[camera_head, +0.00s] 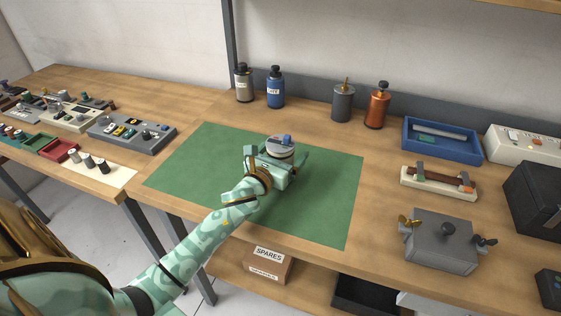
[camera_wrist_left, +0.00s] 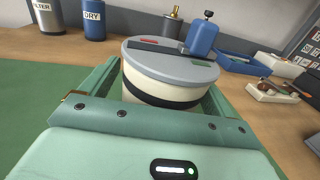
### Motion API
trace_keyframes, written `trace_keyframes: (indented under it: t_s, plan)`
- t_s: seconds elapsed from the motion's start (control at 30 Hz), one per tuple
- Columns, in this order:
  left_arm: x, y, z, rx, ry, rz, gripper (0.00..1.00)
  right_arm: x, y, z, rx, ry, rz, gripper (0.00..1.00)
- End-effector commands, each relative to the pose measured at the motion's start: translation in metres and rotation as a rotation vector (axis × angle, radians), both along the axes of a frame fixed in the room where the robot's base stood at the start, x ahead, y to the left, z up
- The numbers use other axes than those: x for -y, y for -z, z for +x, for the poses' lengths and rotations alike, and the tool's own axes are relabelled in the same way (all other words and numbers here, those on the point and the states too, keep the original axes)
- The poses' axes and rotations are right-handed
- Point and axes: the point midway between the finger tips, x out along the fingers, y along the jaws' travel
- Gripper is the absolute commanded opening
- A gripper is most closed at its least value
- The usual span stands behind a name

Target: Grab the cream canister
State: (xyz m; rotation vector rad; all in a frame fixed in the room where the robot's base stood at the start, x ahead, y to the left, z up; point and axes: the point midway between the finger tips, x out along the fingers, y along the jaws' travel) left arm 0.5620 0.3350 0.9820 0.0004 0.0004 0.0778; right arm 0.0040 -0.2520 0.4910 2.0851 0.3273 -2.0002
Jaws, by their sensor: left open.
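The cream canister (camera_head: 281,148) stands upright on the green mat (camera_head: 205,150). In the left wrist view the canister (camera_wrist_left: 160,92) has a cream body, a dark band and a grey lid with a red mark and a raised blue part on top. My left gripper (camera_head: 276,160) reaches it from the front, low over the mat. In the left wrist view the jaws (camera_wrist_left: 165,96) are open, with one finger on each side of the canister. Whether either finger touches it cannot be told. The canister's lower part is hidden by the gripper. My right gripper is not in view.
Behind the mat stand a grey-brown bottle (camera_head: 244,85), a blue bottle (camera_head: 276,90), a dark grey canister (camera_head: 343,103) and an orange bottle (camera_head: 377,108). At right are a blue tray (camera_head: 440,152) and a grey box (camera_head: 441,243). Control panels (camera_head: 131,133) lie at left. The mat is otherwise clear.

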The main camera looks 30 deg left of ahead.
Motion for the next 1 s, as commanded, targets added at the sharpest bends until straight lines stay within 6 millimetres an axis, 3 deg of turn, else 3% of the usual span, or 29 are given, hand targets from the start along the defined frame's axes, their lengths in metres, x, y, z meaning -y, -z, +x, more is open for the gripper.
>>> trace_keyframes:
  t_s: [0.03,0.2,0.23,0.5,0.67,0.8,1.0]
  plan:
    - [0.0,0.0,0.0,0.0,0.0,0.0,0.83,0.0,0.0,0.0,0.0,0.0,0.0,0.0]
    - [0.0,0.0,0.0,0.0,0.0,0.0,0.35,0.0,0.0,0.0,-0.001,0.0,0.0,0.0]
    - [0.0,0.0,0.0,0.0,0.0,0.0,0.3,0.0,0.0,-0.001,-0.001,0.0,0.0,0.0]
    - [0.0,-0.002,0.0,0.002,0.001,0.0,0.3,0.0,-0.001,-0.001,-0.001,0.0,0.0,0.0]
    - [0.0,-0.016,0.0,0.005,0.001,0.001,0.3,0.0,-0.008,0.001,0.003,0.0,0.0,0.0]
    - [0.001,-0.043,-0.003,0.007,0.002,0.003,0.3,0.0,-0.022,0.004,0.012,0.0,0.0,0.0]
    - [0.023,-0.093,-0.039,0.007,0.004,0.002,0.3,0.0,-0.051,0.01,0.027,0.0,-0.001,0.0]
